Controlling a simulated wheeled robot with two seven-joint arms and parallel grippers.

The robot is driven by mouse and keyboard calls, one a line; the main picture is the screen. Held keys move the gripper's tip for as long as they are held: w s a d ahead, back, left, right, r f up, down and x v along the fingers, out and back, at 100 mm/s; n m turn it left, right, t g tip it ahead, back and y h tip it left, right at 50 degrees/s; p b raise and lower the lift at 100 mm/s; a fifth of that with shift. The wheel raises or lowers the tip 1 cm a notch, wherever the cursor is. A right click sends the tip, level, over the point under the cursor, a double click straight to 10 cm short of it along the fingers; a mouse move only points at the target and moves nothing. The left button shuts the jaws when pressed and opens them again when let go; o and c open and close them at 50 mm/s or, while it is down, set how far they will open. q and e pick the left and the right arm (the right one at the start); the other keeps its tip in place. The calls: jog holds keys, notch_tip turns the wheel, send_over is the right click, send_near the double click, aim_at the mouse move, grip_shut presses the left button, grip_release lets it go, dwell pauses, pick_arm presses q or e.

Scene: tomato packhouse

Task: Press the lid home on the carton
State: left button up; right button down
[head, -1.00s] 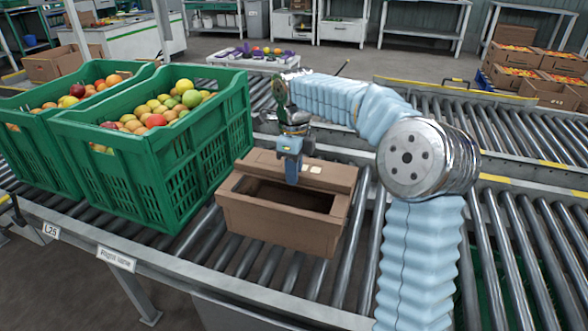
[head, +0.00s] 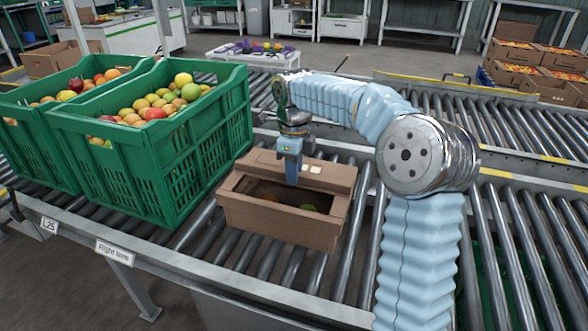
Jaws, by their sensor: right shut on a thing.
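A brown cardboard carton (head: 275,222) stands on the roller conveyor in the middle of the head view. A brown lid (head: 330,174) with pale patches lies across the back of the carton, leaving the front of the opening uncovered. My right gripper (head: 291,180) points down at the lid's front edge and is shut on it. The fingertips partly hide the contact. My left gripper is not in view.
Two green crates (head: 160,160) of mixed fruit stand close to the carton's left. My right arm rises on the carton's right. Bare rollers (head: 510,230) lie farther right. A second conveyor runs behind, with fruit cartons (head: 515,76) at the far right.

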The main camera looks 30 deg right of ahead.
jog(key=shift+f+b, duration=0.4)
jog(key=shift+f, duration=0.35)
dwell(0.7)
jog(key=c, duration=0.9)
grip_release()
jog(key=shift+c, duration=0.2)
jog(key=c, duration=0.3)
